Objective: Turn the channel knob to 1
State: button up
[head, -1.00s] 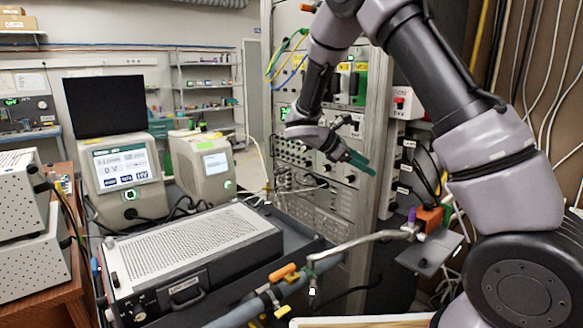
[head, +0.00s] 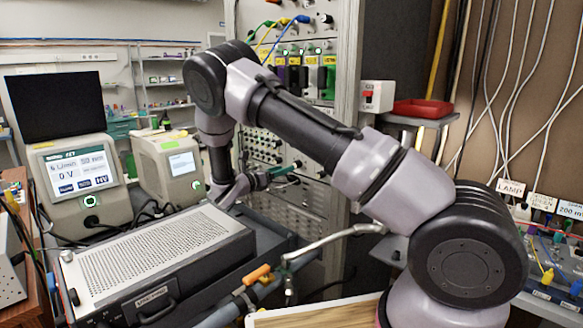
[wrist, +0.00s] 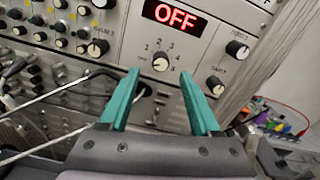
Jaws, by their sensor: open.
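The channel knob (wrist: 160,62) is a small round dial on the grey rack panel, ringed by printed numbers, in the wrist view. A display (wrist: 174,15) above it reads OFF in red. The knob's exact pointer setting is too small to tell. My gripper (wrist: 161,74) is open and empty, its two green fingers pointing at the panel. The knob appears between the fingertips in the picture, and I cannot see any contact. In the head view my gripper (head: 283,170) is in front of the lower rack (head: 300,205), and my arm hides part of the panel.
Other knobs sit close by, including one at lower right (wrist: 215,86) and one at upper right (wrist: 237,48). Cables (wrist: 70,88) cross the panel at left. A perforated instrument box (head: 165,255) and a bent metal pipe (head: 330,240) lie below my arm.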

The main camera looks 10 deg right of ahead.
jog(key=shift+x, duration=2.65)
jog(key=shift+d, duration=0.1)
grip_shut()
